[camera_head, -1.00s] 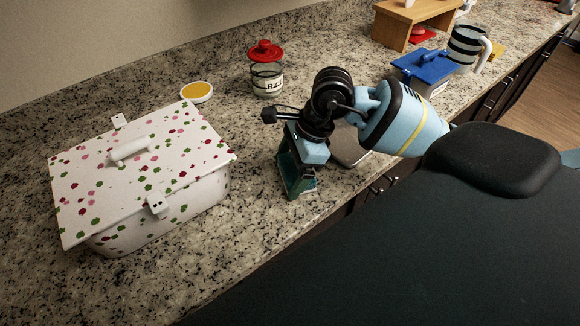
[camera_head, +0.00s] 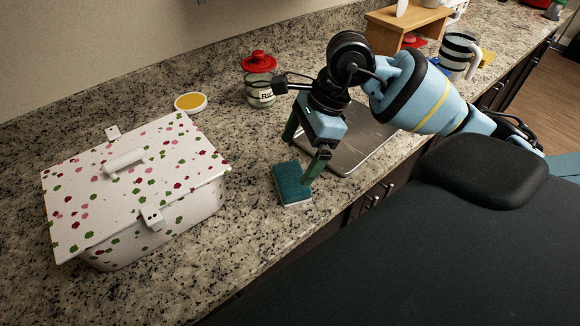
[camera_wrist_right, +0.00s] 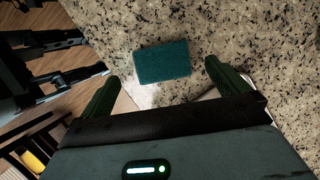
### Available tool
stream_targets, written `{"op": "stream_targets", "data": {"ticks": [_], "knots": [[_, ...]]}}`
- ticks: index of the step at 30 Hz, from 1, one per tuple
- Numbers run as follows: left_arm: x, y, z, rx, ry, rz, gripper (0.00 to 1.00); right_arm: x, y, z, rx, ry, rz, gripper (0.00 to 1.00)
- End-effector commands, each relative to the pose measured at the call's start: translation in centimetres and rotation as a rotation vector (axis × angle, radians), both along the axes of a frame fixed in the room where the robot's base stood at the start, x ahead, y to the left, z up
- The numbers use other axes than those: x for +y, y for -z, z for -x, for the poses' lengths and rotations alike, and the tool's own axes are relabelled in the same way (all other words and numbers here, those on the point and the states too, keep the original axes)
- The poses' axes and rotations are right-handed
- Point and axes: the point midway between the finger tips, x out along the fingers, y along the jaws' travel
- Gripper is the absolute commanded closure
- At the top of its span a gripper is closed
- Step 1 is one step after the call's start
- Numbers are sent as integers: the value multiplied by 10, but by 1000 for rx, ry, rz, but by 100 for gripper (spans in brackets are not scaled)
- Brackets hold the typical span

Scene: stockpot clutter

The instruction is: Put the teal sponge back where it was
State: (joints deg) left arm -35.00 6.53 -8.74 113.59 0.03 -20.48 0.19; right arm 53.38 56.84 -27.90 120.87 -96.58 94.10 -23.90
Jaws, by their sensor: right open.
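The teal sponge (camera_head: 292,184) lies flat on the speckled stone counter, right of the polka-dotted box. It also shows whole in the right wrist view (camera_wrist_right: 163,62), just beyond the fingertips. My right gripper (camera_head: 302,158) is open and empty; its fingers are spread, with one finger overlapping the sponge's right edge in the head view. In the wrist view the sponge lies out ahead, between the lines of the two fingers (camera_wrist_right: 165,88). Whether a finger touches it I cannot tell. My left gripper is not in view.
A white polka-dotted lidded box (camera_head: 135,195) stands at the left. A grey flat plate (camera_head: 358,148) lies just right of the gripper. Behind are a yellow-topped round dish (camera_head: 191,102) and a red-lidded rice jar (camera_head: 259,80). The counter's front edge is close to the sponge.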

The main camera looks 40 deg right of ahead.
Motion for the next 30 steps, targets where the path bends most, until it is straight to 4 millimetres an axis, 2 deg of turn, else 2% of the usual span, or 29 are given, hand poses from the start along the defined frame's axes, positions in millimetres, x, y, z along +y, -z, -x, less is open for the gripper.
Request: {"op": "stream_targets", "data": {"ticks": [3,9,30], "knots": [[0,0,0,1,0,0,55,-7,-18,2,-3,1,1,0],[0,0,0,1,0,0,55,-14,-34,5,-1,1,0,0],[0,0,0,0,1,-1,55,-14,-37,5,1,0,0,0]]}}
